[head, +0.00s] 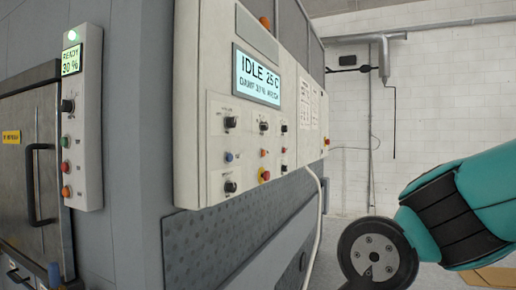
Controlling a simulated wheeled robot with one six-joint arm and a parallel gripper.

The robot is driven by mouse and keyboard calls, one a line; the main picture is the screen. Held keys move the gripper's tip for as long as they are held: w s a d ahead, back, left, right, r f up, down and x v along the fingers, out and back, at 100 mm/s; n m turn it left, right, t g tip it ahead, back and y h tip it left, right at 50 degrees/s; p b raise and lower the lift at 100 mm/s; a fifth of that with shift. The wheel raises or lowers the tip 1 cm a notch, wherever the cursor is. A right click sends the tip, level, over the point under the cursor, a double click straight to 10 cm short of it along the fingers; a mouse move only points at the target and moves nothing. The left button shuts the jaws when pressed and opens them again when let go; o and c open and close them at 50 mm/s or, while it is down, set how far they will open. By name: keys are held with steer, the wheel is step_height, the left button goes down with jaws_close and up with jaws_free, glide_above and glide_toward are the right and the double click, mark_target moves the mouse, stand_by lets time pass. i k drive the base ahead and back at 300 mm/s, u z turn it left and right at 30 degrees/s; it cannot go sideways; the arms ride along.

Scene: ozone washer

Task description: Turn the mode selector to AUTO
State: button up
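The white control panel (214,60) on the grey machine carries several black rotary knobs, including an upper left knob (230,122), an upper middle knob (263,127) and a lower left knob (230,186). Their labels are too small to read, so I cannot tell which is the mode selector or where it points. The panel display (257,77) reads IDLE 25 C, with a smaller line below. My teal and black arm is at the lower right, apart from the panel. My gripper is out of view.
A narrow side panel (84,130) at left has a READY display, a black knob and coloured buttons. A dark door handle (38,185) sticks out beside it. A white cable (319,210) hangs below the main panel. A white brick wall (440,100) stands behind.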

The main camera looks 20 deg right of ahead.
mark_target(230, 187)
steer(key=k, duration=0.6)
steer(key=z, duration=0.55)
steer(key=i, duration=1.4)
steer(key=u, duration=0.3)
